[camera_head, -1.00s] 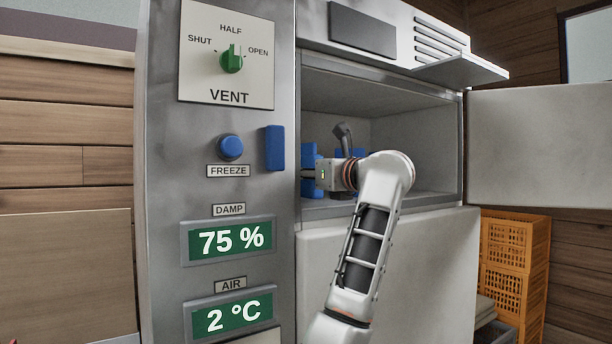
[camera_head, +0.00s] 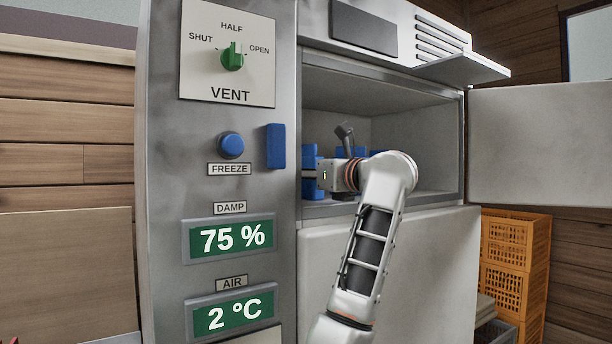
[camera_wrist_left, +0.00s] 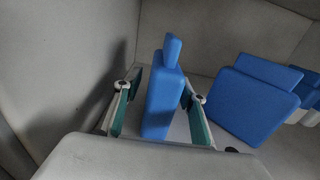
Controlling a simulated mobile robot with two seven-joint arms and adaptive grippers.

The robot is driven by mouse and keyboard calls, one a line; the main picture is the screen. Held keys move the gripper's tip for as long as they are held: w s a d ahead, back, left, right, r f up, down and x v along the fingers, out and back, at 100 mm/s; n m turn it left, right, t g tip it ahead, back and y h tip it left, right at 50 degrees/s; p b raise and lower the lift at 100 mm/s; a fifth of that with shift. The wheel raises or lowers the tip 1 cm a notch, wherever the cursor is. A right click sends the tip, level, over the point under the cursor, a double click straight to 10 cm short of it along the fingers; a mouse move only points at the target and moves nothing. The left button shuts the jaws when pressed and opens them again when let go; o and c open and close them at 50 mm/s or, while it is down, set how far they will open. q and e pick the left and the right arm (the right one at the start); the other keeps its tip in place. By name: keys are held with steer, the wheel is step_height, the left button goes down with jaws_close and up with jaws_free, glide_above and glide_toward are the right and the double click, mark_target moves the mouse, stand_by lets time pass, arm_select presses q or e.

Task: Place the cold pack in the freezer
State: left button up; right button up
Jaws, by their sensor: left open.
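The freezer compartment (camera_head: 415,150) is open, with its door (camera_head: 540,145) swung out to the right. My left gripper (camera_wrist_left: 161,88) is inside it, open. Its two fingers stand on either side of an upright blue cold pack (camera_wrist_left: 162,105), and I cannot tell whether they touch it. Blue also shows beside the gripper in the head view (camera_head: 310,162), but the fingers are not clear there. More blue packs (camera_wrist_left: 245,103) stand leaning to the right of the gripper. My right gripper is in neither view.
The compartment's side wall (camera_wrist_left: 75,60) is close on the left in the wrist view. Left of the opening is a steel panel with a vent knob (camera_head: 232,58), a blue FREEZE button (camera_head: 231,145) and two displays. Orange crates (camera_head: 515,250) are stacked below the door.

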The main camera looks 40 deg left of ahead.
arm_select(q)
steer(key=b+v, duration=0.2)
steer(key=v, duration=0.9)
steer(key=shift+s+d, duration=0.1)
steer(key=shift+d, duration=0.25)
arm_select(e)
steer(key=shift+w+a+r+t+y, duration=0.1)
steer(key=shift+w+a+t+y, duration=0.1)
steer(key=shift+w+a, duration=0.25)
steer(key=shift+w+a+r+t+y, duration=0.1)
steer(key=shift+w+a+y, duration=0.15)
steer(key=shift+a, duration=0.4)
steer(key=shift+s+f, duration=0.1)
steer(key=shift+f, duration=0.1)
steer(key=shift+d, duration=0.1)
